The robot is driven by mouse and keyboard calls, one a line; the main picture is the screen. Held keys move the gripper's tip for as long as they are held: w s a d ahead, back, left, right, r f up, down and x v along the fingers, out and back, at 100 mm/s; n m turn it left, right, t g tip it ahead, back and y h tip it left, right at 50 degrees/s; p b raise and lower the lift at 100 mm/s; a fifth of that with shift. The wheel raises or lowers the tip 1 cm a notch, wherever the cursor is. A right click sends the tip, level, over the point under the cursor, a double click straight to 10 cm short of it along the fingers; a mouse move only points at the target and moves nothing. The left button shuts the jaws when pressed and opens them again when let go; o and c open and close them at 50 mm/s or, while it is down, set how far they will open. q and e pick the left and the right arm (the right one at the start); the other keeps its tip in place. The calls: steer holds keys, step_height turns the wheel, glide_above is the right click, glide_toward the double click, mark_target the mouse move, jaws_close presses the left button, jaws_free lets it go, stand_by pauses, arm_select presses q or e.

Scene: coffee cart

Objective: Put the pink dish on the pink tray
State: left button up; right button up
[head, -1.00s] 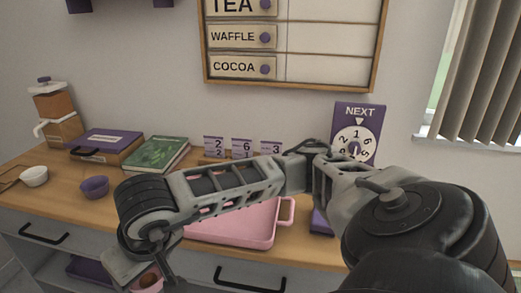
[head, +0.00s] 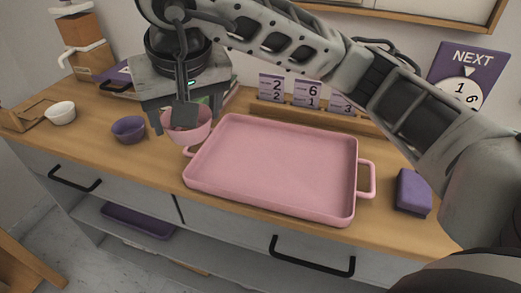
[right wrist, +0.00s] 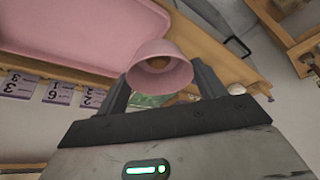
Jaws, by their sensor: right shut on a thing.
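The pink dish (head: 189,131) is held in my right gripper (head: 181,116) at the left end of the pink tray, overlapping the tray's left side in the head view. I cannot tell how far it is above the counter. In the right wrist view the dish (right wrist: 160,72) sits between the two fingers of the right gripper (right wrist: 163,82), with the tray (right wrist: 85,30) beyond it. The pink tray (head: 275,165) lies empty on the wooden counter, with a handle at each end. My left gripper is in neither current view.
A purple bowl (head: 129,130) and a white bowl (head: 61,113) stand left of the tray. A purple block (head: 412,192) is to its right. Number cards (head: 306,93) stand in a wooden holder behind it. A purple tray (head: 138,221) is on the shelf below.

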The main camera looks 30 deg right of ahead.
steer(key=d+f, duration=0.2)
steer(key=d, duration=0.2)
steer(key=d+f, duration=0.3)
steer(key=d, duration=0.1)
steer(key=d+f, duration=0.3)
steer(key=d, duration=0.1)
steer(key=shift+d+f+p, duration=0.15)
steer(key=shift+d+p, duration=0.15)
steer(key=shift+d, duration=0.05)
steer(key=shift+d+f, duration=0.4)
steer(key=shift+f, duration=0.1)
step_height(320, 180, down, 3)
steer(key=shift+d+f, duration=0.1)
arm_select(q)
steer(key=shift+s+a+r, duration=0.1)
steer(key=shift+s+r, duration=0.05)
steer(key=shift+s, duration=0.15)
arm_select(e)
steer(key=shift+f, duration=0.15)
steer(key=o, duration=1.1)
steer(key=shift+c, duration=0.2)
